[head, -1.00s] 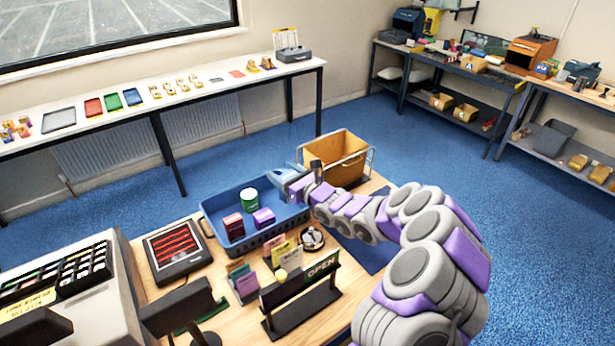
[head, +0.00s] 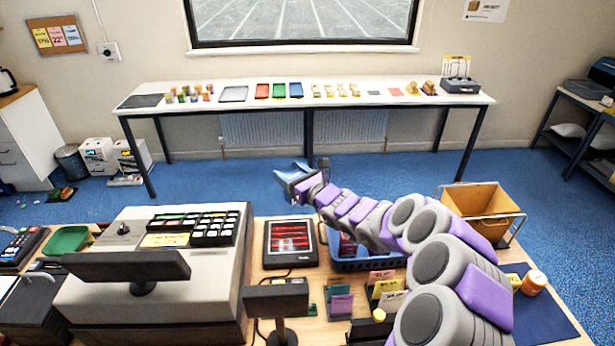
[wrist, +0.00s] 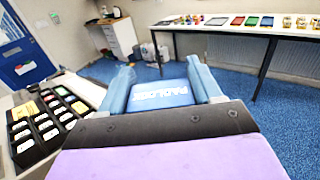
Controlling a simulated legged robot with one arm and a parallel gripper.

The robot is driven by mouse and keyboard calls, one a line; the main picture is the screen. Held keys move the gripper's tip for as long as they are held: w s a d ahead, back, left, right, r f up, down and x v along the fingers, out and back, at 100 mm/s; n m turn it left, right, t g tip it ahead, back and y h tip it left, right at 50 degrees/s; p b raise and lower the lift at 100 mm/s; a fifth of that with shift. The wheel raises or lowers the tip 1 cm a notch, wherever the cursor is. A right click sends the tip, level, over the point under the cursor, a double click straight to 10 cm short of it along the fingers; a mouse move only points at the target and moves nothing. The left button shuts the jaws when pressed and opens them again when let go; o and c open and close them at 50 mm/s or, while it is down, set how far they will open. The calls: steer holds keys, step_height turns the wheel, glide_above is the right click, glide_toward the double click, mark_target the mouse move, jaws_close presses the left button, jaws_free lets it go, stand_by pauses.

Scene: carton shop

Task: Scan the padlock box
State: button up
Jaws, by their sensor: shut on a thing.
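My gripper (head: 296,176) is shut on the padlock box (wrist: 161,95), a blue box with white "PADLOCK" lettering that shows between the two light blue fingers in the wrist view. In the head view the gripper is raised, around the counter's far edge, and the box is hard to tell from the fingers. The scanner (head: 290,244), a black flat unit with a red-lined glass, lies on the counter below and nearer than the gripper. A blue basket (head: 366,264) stands right of the scanner, mostly hidden by my arm; a red item shows in it.
A grey cash register (head: 160,284) stands left of the scanner, also in the wrist view (wrist: 50,115). A small display (head: 275,298) and card holders (head: 385,290) stand in front. An orange-brown bin (head: 483,208) is at the right. A long white table (head: 300,97) runs along the window wall.

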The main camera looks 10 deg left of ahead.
step_height(320, 180, down, 11)
steer(key=a+b, duration=0.2)
steer(key=b, duration=0.2)
step_height(320, 180, up, 12)
steer(key=p, duration=0.4)
steer(key=shift+s+a, duration=0.15)
steer(key=shift+s, duration=0.15)
